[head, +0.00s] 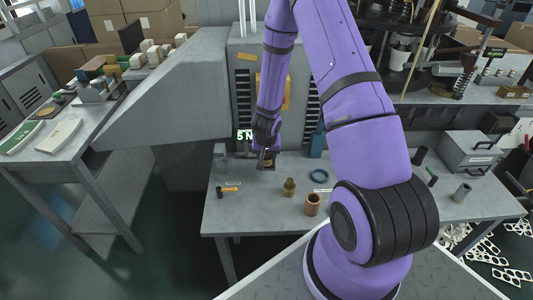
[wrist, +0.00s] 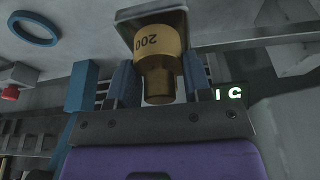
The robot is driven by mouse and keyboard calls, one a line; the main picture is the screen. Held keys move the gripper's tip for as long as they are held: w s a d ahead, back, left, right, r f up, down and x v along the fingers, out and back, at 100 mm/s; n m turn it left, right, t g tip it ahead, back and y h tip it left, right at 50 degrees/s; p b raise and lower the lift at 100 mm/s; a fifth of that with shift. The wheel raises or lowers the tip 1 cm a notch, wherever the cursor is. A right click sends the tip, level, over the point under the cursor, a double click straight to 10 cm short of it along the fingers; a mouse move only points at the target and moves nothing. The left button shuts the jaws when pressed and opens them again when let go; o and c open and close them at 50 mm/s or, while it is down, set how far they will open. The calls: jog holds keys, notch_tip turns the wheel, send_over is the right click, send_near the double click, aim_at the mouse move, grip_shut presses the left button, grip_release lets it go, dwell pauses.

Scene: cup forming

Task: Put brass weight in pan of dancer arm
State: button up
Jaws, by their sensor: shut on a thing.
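The brass weight (wrist: 157,50), marked 200, is between the two fingers of my gripper (wrist: 157,72) in the wrist view, where its marking appears upside down. My gripper is shut on the narrow knob of the weight. The weight's wide end is at the dark square pan (wrist: 180,24); I cannot tell whether it rests on it or is just above. The dancer arm (wrist: 258,36) runs from the pan to a grey block. In the head view my gripper (head: 266,157) is at the back of the bench, in front of the grey machine, and mostly hides weight and pan.
A second brass piece (head: 289,187) and a copper-coloured cup (head: 312,205) stand on the bench (head: 250,217). A blue ring (head: 319,176) lies behind them. A yellow-handled tool (head: 230,189) lies at the left. A green-white display (head: 244,135) is beside my gripper.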

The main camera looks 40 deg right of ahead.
jog(key=shift+f, duration=0.85)
dwell(0.6)
jog(key=o, duration=1.6)
jog(key=shift+r, duration=0.15)
jog(key=shift+r, duration=3.9)
